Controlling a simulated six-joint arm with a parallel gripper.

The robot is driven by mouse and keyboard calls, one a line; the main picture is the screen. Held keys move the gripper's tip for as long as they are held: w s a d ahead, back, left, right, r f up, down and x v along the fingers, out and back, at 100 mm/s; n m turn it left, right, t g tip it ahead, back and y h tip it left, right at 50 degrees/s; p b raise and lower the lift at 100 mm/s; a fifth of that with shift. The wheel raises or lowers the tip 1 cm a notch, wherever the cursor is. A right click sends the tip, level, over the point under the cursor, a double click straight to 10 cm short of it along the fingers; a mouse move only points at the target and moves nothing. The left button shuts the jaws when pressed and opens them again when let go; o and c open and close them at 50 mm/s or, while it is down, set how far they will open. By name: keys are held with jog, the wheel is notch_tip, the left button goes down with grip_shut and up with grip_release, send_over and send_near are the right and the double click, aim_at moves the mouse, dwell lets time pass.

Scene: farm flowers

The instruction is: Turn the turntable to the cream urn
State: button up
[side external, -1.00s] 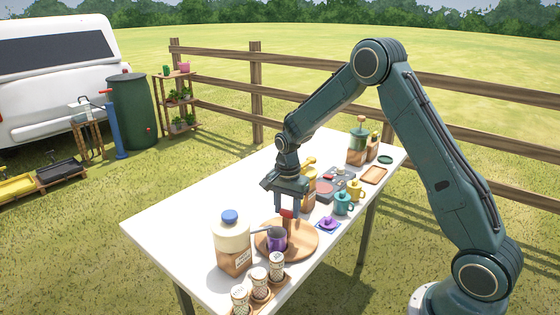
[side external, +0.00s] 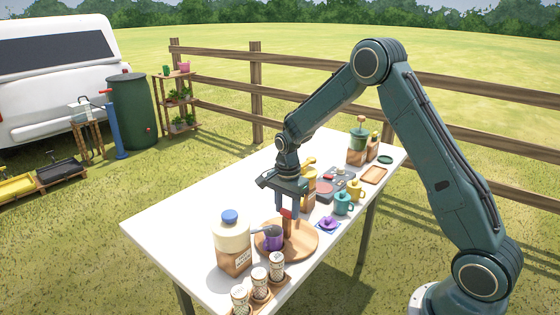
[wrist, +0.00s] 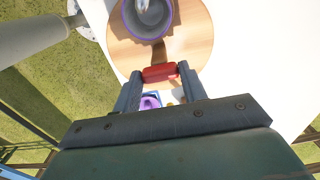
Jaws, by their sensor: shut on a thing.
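The round wooden turntable (side external: 303,250) lies on the table; it also fills the top of the wrist view (wrist: 196,38). A purple pot (side external: 273,241) stands on its left part in the side view and shows at the top of the wrist view (wrist: 148,38). My gripper (side external: 288,213) points down above the turntable and is shut on its red handle (wrist: 160,72). The cream urn (side external: 231,235), with a blue lid and a wooden base, stands just left of the turntable. Its grey spout reaches toward the pot; I cannot tell whether it is directly over the pot.
Several patterned cups (side external: 276,266) stand on a wooden tray at the front edge. A purple item (side external: 327,223), a teal mug (side external: 342,203) and a yellow mug (side external: 356,190) stand to the right. A yellow container (side external: 308,186) is behind my gripper. The table's left back (side external: 205,195) is clear.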

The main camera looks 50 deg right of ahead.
jog(key=o, duration=1.4)
jog(key=shift+r, duration=0.15)
notch_tip(320, 180, up, 14)
jog(key=shift+f, duration=0.2)
